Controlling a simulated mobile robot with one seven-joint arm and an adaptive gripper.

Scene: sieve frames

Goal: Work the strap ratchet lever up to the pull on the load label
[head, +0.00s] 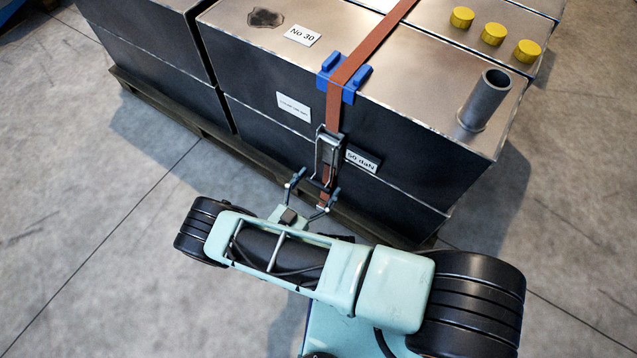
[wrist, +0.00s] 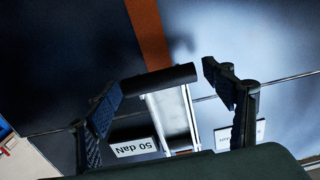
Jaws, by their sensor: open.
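The strap ratchet (head: 328,152) hangs on the front face of a dark metal box, on an orange-brown strap (head: 334,108). The load label (head: 362,160), reading 50 daN, is on the face just right of the ratchet. In the wrist view the label (wrist: 134,147) appears upside down, left of the ratchet's metal frame (wrist: 173,120). The lever's black grip bar (wrist: 158,80) lies crosswise between my two fingers. My gripper (head: 318,181) is open at the ratchet's lower end; its fingers (wrist: 164,78) stand either side of the bar. Finger contact cannot be told.
A blue corner protector (head: 343,78) holds the strap at the box's top edge. A grey pipe stub (head: 485,98) and several yellow caps (head: 492,34) stand on top. Another white label (head: 293,106) is left of the strap. The wooden pallet (head: 170,118) edges clear concrete floor.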

